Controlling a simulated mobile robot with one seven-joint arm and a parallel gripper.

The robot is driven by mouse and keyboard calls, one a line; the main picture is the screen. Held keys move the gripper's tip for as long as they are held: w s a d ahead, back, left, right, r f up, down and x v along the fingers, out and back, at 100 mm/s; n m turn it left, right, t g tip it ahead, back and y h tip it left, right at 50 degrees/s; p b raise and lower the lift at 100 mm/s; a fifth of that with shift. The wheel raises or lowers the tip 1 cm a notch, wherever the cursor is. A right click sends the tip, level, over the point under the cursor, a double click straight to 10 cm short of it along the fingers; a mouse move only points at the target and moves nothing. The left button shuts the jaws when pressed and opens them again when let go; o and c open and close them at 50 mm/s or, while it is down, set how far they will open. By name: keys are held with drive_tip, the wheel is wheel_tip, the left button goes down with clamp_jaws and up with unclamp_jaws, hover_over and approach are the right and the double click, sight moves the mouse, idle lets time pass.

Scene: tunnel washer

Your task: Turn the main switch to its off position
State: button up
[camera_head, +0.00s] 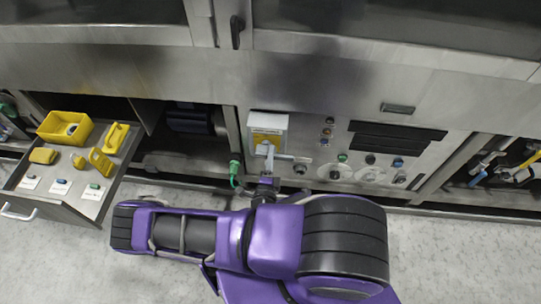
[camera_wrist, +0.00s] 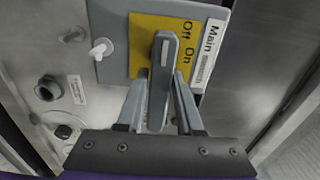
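The main switch is a grey handle (camera_wrist: 163,70) on a yellow plate (camera_wrist: 143,30) marked "Off" and "On", with a white "Main" label (camera_wrist: 209,45) beside it. In the head view its yellow-fronted box (camera_head: 267,122) is on the machine's front panel. My gripper (camera_wrist: 164,82) has one finger on each side of the handle. Whether the fingers press on it or leave a small gap is hard to tell. Which marking the handle points at is not clear.
Buttons and knobs (camera_head: 368,174) sit on the panel right of the switch. A green plug with a cable (camera_head: 235,170) hangs at its left. An open drawer (camera_head: 62,205) with yellow items is at the far left. A white toggle (camera_wrist: 101,47) is near the handle.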

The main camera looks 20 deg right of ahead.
drive_tip(key=o, duration=0.3)
drive_tip(key=v, duration=1.7)
drive_tip(key=shift+s+a+p, duration=0.15)
drive_tip(key=shift+s+p, duration=0.05)
drive_tip(key=shift+p, duration=0.15)
